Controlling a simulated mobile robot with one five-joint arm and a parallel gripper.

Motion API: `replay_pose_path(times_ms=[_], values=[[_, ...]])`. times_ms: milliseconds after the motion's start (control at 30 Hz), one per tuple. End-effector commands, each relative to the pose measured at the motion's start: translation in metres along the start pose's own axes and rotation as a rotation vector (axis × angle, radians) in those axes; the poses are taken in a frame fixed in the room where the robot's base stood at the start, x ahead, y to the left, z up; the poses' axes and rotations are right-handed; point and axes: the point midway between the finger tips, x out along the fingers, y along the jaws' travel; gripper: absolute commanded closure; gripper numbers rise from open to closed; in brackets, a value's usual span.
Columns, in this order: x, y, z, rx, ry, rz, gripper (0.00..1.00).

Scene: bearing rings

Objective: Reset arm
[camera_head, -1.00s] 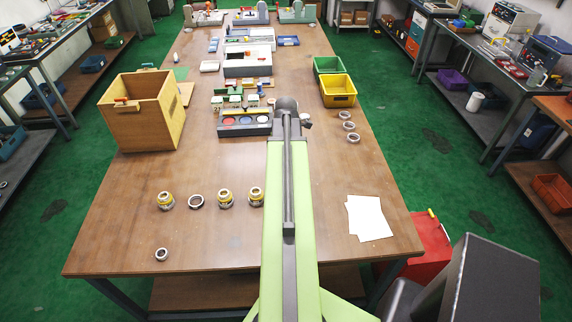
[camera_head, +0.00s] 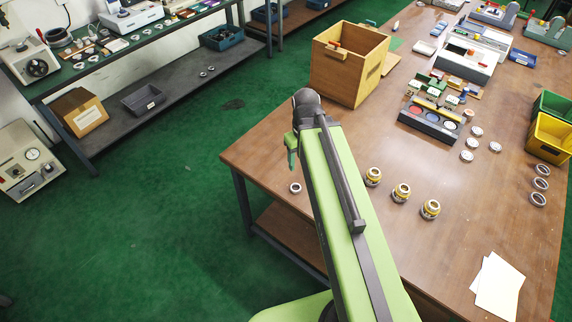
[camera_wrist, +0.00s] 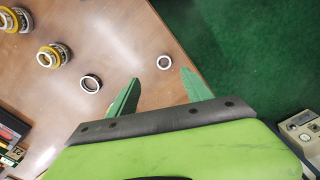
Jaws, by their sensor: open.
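My gripper (camera_head: 291,150) hangs at the end of my green arm, by the left edge of the wooden table, with nothing seen in it. In the wrist view its two green fingers (camera_wrist: 160,76) are apart. Yellow-banded bearing stacks (camera_head: 401,193) stand in a row right of my arm.
A wooden box (camera_head: 349,63) stands at the table's left edge. A tray with coloured discs (camera_head: 429,124), loose rings (camera_head: 476,131), a yellow bin (camera_head: 549,136) and white sheets (camera_head: 498,287) are on the table (camera_head: 455,245). Green floor left of it is clear up to a side bench (camera_head: 150,128).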

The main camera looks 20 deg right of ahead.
Motion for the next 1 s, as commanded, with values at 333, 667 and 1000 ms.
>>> replay_pose_path(times_ms=[333,667,1000], values=[[0.0,-0.068,-0.008,0.164,0.0,0.0,0.42],[0.017,-0.067,-0.008,0.162,0.0,0.0,0.42],[0.016,-0.067,-0.008,0.162,0.0,0.0,0.42]])
